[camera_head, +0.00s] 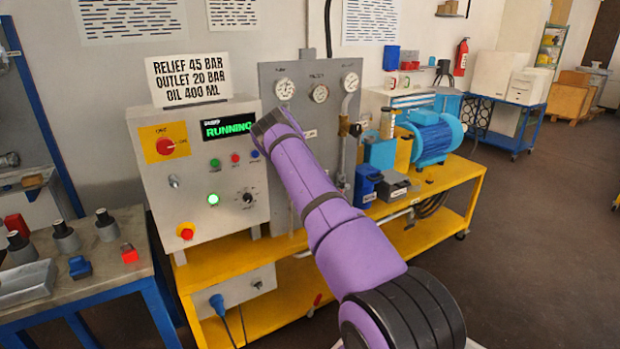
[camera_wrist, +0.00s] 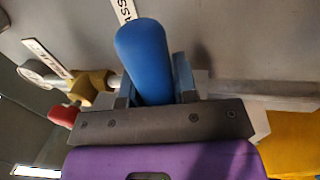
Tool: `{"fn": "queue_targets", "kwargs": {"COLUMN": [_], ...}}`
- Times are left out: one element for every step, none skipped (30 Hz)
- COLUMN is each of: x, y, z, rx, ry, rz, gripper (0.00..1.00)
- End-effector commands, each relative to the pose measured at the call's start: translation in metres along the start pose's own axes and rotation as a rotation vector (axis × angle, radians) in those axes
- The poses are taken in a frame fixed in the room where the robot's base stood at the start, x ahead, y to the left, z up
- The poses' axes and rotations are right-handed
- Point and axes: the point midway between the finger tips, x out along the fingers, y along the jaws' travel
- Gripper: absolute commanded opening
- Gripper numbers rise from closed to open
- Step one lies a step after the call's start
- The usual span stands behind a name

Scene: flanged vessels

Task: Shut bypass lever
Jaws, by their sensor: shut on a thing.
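In the wrist view a thick blue cylindrical handle (camera_wrist: 143,52), which looks like the bypass lever's grip, sticks up between the two fingers of my gripper (camera_wrist: 155,88). The fingers are shut on it, one on each side. A white label (camera_wrist: 124,10) ending in "SS" is on the grey surface just above the handle. The lever's pivot and lower part are hidden by my gripper. In the head view my purple arm reaches to the grey gauge panel (camera_head: 267,82), and the arm hides both gripper and lever.
A brass fitting (camera_wrist: 92,86) and a red handle (camera_wrist: 63,115) are close to the left of my gripper in the wrist view. The control box (camera_head: 183,215) with a green "RUNNING" display (camera_head: 226,127) stands left of the panel. A blue motor (camera_head: 432,137) sits on the yellow bench.

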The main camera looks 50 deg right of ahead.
Motion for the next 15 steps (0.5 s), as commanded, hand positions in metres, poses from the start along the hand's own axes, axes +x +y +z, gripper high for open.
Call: {"fn": "queue_targets", "kwargs": {"x": [0.0005,0.0005,0.0006,0.0006,0.0006,0.0006,0.0007,0.0007,0.0007,0.0007,0.0007,0.0007,0.0007,0.0007,0.0008], "y": [0.0003,0.0004,0.0006,0.0007,0.0008,0.0009,0.0009,0.0009,0.001,0.001,0.001,0.001,0.001,0.001,0.0011], "z": [-0.001,-0.0011,-0.0011,-0.0011,-0.0011,-0.0011,-0.0011,-0.0011,-0.0011,-0.0011,-0.0011,-0.0011,-0.0011,-0.0011,-0.0011], "rx": [-0.006,-0.008,-0.011,-0.013,-0.014,-0.015,-0.015,-0.015,-0.015,-0.015,-0.015,-0.015,-0.015,-0.015,-0.014], "ry": [0.003,0.003,0.004,0.004,0.005,0.005,0.005,0.005,0.005,0.005,0.005,0.005,0.005,0.005,0.005], "rz": [0.0,0.0,0.0,0.0,0.0,0.0,0.0,0.0,0.0,0.0,0.0,0.0,0.001,0.001,0.001], "gripper": [0.0,0.0,0.0,0.0,0.0,0.0,0.0,0.0,0.0,0.0,0.0,0.0,0.0,0.0,0.32]}}
